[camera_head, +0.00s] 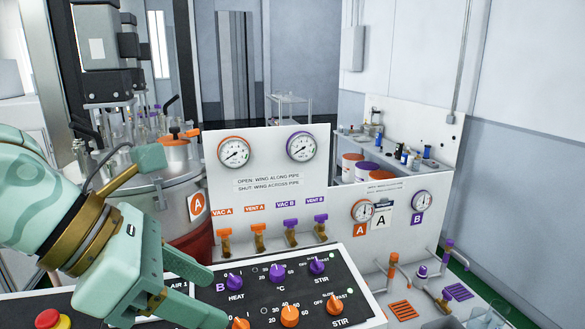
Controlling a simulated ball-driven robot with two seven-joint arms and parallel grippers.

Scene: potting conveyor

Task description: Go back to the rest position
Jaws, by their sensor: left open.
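My left gripper (212,296) is pale green and comes in from the lower left. Its two fingers point right and are apart, with nothing seen between them. They are over the left part of the black control panel (262,297), close to the orange and purple knobs. Whether a finger touches the panel or a knob I cannot tell. The lower finger hides part of the panel's left side. My right gripper is not in view.
A white panel (290,205) with two gauges and several orange and purple valves stands behind the knobs. A vessel (172,190) labelled A stands left of it. A red button (48,319) is at the lower left. More gauges and pipes stand at right.

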